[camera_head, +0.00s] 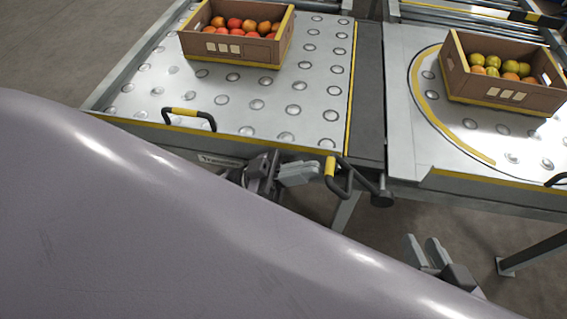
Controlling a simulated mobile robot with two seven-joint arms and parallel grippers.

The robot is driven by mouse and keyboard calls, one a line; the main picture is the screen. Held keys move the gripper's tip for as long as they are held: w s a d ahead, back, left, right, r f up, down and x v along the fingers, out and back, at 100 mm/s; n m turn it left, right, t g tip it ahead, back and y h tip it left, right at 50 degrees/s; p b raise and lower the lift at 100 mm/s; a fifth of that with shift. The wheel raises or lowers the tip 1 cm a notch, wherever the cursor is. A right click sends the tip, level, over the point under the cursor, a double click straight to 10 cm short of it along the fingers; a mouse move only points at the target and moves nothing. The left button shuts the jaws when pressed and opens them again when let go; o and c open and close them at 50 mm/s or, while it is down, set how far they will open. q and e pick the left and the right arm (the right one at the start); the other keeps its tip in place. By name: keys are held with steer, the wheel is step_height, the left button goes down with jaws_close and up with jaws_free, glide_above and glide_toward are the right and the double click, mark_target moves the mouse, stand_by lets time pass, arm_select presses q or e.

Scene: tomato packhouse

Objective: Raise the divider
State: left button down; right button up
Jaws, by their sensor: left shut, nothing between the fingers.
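A dark flat strip (368,85) lies between the two ball-studded tables; I cannot tell for sure whether it is the divider. My right gripper (423,240) is open and empty, low in front of the right table. My own large grey arm link hides much of the lower left.
The left table (200,100) carries a crate (225,48) of red and orange tomatoes and has another black-yellow handle (188,115) at its front edge. The right table (465,125) carries a crate (500,92) of greenish and orange tomatoes. A table leg (535,250) stands lower right.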

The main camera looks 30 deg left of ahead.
arm_select(q)
steer(key=shift+w+d+r, duration=0.15)
steer(key=shift+d+r, duration=0.15)
steer(key=shift+d, duration=0.1)
